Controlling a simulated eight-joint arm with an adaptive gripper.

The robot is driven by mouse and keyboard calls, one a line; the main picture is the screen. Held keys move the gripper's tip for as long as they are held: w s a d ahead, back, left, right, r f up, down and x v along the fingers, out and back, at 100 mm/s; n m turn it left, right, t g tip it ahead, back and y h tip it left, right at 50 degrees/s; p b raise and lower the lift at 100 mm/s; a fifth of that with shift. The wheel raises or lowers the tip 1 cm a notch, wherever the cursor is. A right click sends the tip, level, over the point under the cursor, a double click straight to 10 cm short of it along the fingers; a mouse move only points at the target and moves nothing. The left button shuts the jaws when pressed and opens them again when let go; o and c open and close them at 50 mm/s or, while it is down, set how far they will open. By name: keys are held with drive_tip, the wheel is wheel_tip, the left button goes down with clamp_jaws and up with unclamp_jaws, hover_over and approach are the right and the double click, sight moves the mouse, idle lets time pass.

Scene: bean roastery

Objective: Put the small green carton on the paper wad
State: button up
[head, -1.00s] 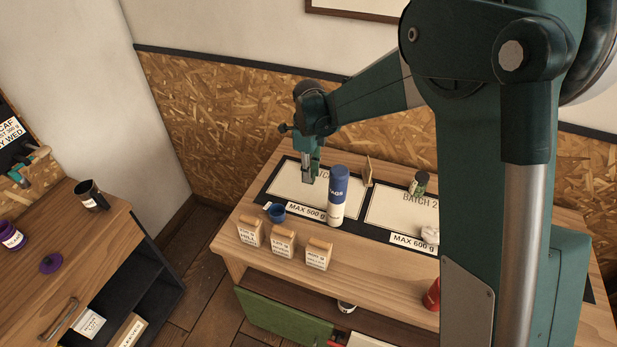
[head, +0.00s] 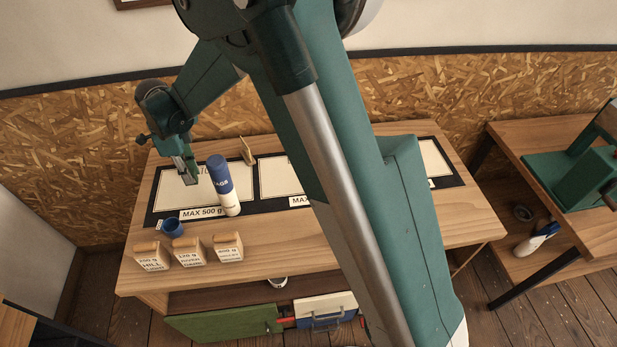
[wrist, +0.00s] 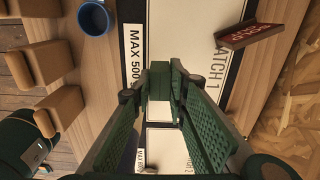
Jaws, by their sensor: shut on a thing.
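In the wrist view, a small dark green block, which looks like the green carton (wrist: 160,82), sits between the fingertips of my gripper (wrist: 162,95). My gripper is shut on it. In the head view my gripper (head: 190,172) hangs over the left framed mat on the bench, just left of the blue-and-white canister (head: 221,185). The carton is too small there to make out clearly. The paper wad is not visible now; my arm covers the part of the bench where a white crumpled lump showed earlier.
A blue cup (head: 172,228) stands at the mat's front left corner, with a row of three wooden-topped packets (head: 190,251) in front. A small wooden sign (head: 246,150) stands behind the canister. A second table (head: 500,130) is at the right.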

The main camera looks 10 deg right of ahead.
drive_tip(key=w+d+r+p, duration=0.1)
drive_tip(key=w+d+p, duration=0.1)
drive_tip(key=d, duration=1)
drive_tip(key=w+d+r+p, duration=0.1)
drive_tip(key=d+r, duration=0.1)
drive_tip(key=d, duration=1.1)
drive_tip(key=s+d+p, duration=0.1)
drive_tip(key=s+d, duration=0.1)
drive_tip(key=d, duration=0.8)
drive_tip(key=s+d+r+p, duration=0.1)
drive_tip(key=s+d+p, duration=0.1)
drive_tip(key=d, duration=0.8)
drive_tip(key=shift+s+d+r, duration=0.15)
drive_tip(key=shift+s+d, duration=0.15)
drive_tip(key=shift+s, duration=0.25)
drive_tip(key=shift+f, duration=2.95)
drive_tip(key=shift+f, duration=0.1)
drive_tip(key=shift+f, duration=1.95)
drive_tip(key=shift+f, duration=0.15)
